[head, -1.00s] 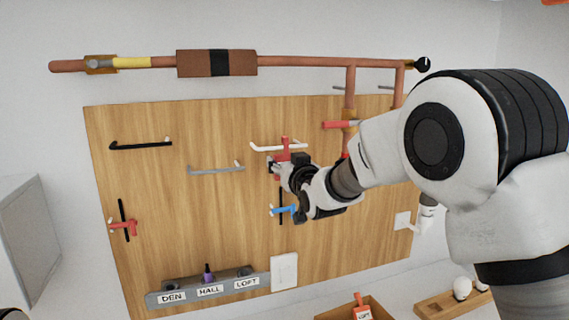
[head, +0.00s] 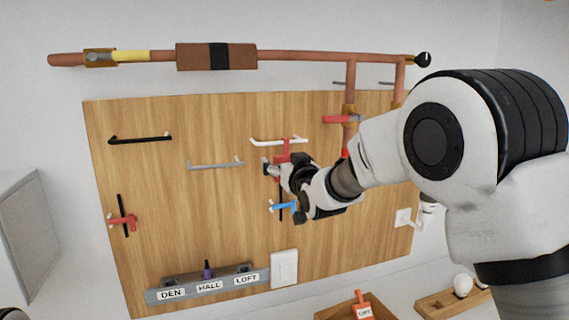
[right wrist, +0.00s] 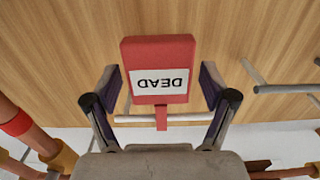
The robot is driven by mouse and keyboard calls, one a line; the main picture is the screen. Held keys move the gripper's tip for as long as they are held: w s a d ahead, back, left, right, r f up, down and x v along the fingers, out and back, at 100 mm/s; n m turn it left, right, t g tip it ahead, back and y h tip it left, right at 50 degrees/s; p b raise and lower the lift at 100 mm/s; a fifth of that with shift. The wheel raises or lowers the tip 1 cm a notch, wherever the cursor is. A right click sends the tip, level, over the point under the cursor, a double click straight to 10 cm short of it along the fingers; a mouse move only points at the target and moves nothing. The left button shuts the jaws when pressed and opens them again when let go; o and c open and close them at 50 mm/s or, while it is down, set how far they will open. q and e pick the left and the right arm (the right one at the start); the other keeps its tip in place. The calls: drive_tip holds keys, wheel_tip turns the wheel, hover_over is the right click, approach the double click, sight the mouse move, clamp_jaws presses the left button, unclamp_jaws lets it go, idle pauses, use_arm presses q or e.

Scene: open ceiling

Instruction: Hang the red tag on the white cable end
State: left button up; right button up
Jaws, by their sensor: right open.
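The red tag (right wrist: 158,55), with a white label reading DEAD, is between my right fingers in the right wrist view. Its narrow red strap crosses the white cable end (right wrist: 190,117), and the tag appears to hang there. That gripper (right wrist: 160,88) is open, with one finger on each side of the tag and a visible gap to both. My left gripper is not in view.
A grey cable (head: 215,165) and a black cable (head: 140,140) are left of the white one. A blue handle (head: 281,207) is just below my right gripper. A copper pipe (head: 300,61) runs above the wooden board (head: 190,225).

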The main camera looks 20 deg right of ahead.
drive_tip(key=s, duration=1.2)
drive_tip(key=shift+d, duration=0.2)
